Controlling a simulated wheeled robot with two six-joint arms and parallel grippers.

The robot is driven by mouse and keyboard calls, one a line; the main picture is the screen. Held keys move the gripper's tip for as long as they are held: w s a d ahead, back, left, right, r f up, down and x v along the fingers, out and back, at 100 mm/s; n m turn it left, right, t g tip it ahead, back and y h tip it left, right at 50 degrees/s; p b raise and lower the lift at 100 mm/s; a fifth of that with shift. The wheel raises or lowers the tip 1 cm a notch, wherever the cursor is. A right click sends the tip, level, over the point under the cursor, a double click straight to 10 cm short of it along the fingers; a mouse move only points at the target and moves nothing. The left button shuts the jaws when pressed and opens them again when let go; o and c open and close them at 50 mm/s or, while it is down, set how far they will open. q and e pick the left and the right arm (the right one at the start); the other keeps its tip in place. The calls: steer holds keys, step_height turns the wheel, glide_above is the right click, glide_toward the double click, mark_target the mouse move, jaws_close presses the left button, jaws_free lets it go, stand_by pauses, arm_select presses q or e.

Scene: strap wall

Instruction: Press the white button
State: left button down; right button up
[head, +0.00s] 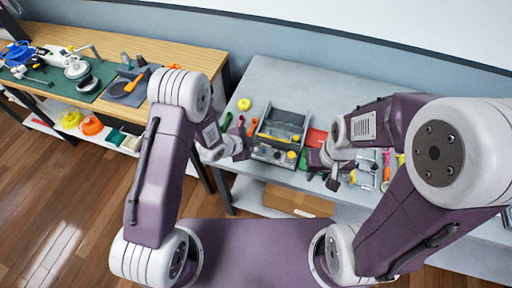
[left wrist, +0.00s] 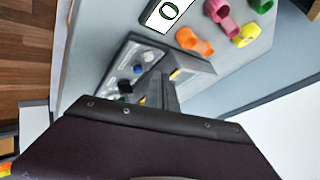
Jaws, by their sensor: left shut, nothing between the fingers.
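A grey panel box with small round buttons shows in the left wrist view (left wrist: 112,72), with a blue and a black button clear on its face. A pale button (left wrist: 139,56) sits above the blue one and looks white, but it is small and blurred. In the head view the panel (head: 268,155) stands at the table's near edge. My left gripper (head: 243,145) is shut and empty, just left of the panel; in the left wrist view its fingers (left wrist: 160,92) overlap the panel's right part. I cannot tell whether they touch. My right gripper (head: 329,178) is right of the panel, its jaw gap unclear.
A grey tray (head: 305,121) stands behind the panel. Orange (left wrist: 194,41), pink (left wrist: 222,15) and green loops lie nearby, with a white card (left wrist: 168,13). A red sheet (head: 316,137) lies to the right. A wooden bench (head: 140,45) with tools is at left. The table's back is clear.

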mark_target(254, 152)
arm_select(q)
step_height(254, 152, up, 4)
steer(key=p, duration=0.2)
steer(key=shift+r+p, duration=0.1)
steer(key=shift+p, duration=0.2)
stand_by(0.5)
